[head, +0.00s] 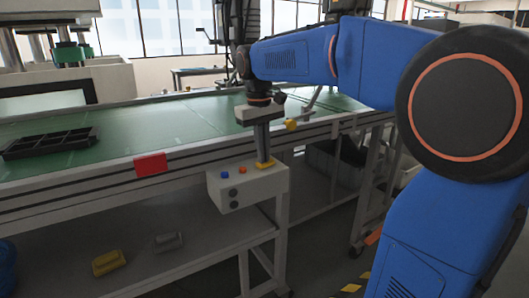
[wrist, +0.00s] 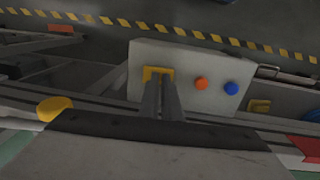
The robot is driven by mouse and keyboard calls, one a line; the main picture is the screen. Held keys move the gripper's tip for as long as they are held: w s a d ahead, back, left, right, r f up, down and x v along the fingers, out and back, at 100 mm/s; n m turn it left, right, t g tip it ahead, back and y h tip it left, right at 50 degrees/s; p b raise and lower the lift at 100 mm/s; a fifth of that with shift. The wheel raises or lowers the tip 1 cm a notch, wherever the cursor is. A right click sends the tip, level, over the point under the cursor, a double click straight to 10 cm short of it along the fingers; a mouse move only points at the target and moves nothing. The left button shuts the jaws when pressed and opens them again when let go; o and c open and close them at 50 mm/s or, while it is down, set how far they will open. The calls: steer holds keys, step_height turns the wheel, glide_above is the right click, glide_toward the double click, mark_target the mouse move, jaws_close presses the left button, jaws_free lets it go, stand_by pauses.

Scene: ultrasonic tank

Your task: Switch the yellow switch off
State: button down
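The yellow switch (head: 265,164) is on the top right of a pale grey control box (head: 248,188) fixed to the conveyor table's side. In the wrist view the yellow switch (wrist: 148,73) shows as a yellow frame on the box (wrist: 208,63). My gripper (head: 262,157) points down at the switch, with its fingertips at or very near it. In the wrist view the gripper (wrist: 160,82) overlaps the switch's middle and hides part of it. The fingers are close together; whether they touch each other or grip the switch's lever is unclear.
An orange-red button (wrist: 201,84) and a blue button (wrist: 232,88) sit beside the switch. A yellow knob (head: 291,125) and a red plate (head: 150,163) are on the table's side. A black tray (head: 50,143) lies on the green belt (head: 150,124).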

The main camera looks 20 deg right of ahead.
step_height(320, 180, up, 14)
steer(key=a, duration=0.1)
stand_by(0.5)
steer(key=shift+d+r+h, duration=0.1)
steer(key=shift+d+h, duration=0.1)
steer(key=shift+h, duration=0.2)
stand_by(0.3)
steer(key=f, duration=0.4)
steer(key=d+f, duration=0.1)
steer(key=f, duration=0.4)
steer(key=d+f, duration=0.1)
steer(key=f, duration=0.4)
steer(key=shift+w, duration=0.15)
